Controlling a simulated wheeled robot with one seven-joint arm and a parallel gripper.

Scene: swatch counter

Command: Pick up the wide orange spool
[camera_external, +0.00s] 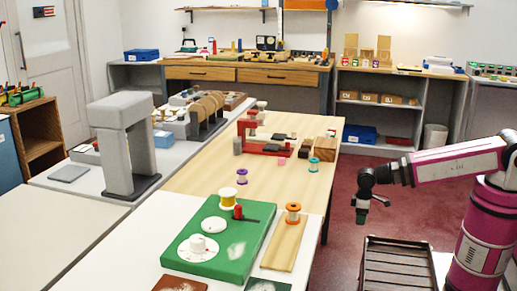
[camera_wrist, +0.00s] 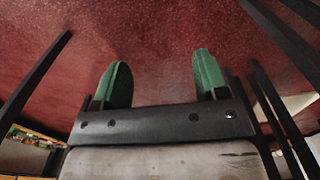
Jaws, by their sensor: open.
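A spool with orange rims and a paler middle (camera_external: 293,213) stands upright on a narrow wooden board on the table. A larger spool with white rims and a yellow-orange middle (camera_external: 228,200) stands on a green board (camera_external: 238,258) to its left. I cannot tell for sure which is the wide orange one. My gripper (camera_external: 375,206) hangs over the floor, right of the table and well apart from both spools. In the wrist view, its two green fingers (camera_wrist: 162,78) are spread with nothing between them. No spool shows in the wrist view.
A red tool with a dark handle (camera_external: 240,213) is on the green board. A dark slatted crate (camera_external: 398,264) is below my arm. Red floor separates my gripper from the table.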

